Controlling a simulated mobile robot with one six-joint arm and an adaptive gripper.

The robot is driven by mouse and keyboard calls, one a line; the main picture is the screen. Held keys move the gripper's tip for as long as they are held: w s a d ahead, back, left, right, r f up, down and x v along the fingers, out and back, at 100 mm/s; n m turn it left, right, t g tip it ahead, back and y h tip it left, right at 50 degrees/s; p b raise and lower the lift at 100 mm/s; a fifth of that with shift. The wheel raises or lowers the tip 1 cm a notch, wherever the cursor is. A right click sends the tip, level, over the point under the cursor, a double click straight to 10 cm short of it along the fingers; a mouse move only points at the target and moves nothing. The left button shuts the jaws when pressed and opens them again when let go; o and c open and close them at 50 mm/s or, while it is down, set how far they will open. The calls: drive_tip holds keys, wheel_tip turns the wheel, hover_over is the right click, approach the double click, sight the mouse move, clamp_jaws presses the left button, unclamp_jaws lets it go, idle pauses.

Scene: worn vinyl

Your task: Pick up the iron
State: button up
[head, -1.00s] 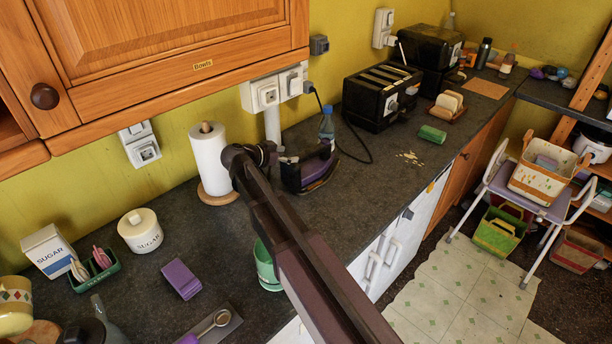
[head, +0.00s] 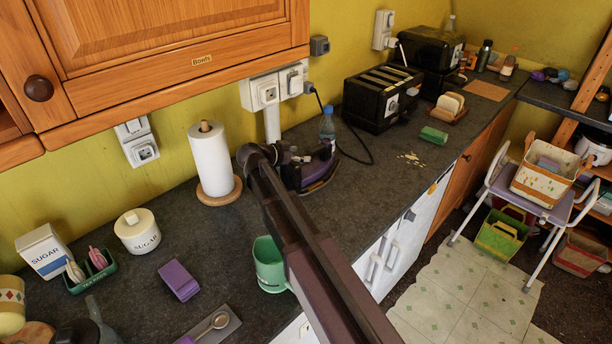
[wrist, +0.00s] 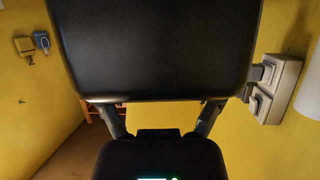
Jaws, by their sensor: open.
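The iron (head: 318,173), dark with purple parts, stands on the dark worktop beside the wall in the head view. My arm's end partly covers its left side. My gripper (head: 284,154) is at the iron's upper left in the head view, small and dark against it, so contact cannot be told. In the wrist view my gripper (wrist: 160,112) has its two fingers spread apart. A large dark surface fills the top of that view and hides the fingertips; I cannot tell what it is.
A paper towel roll (head: 211,162) stands left of the iron, a blue bottle (head: 327,127) behind it, and a black toaster (head: 382,98) to the right. A green mug (head: 268,264) is beside my arm. Wall sockets (head: 267,92) are above. Worktop right of the iron is mostly clear.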

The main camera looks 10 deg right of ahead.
drive_tip(key=shift+x, duration=0.85)
clamp_jaws()
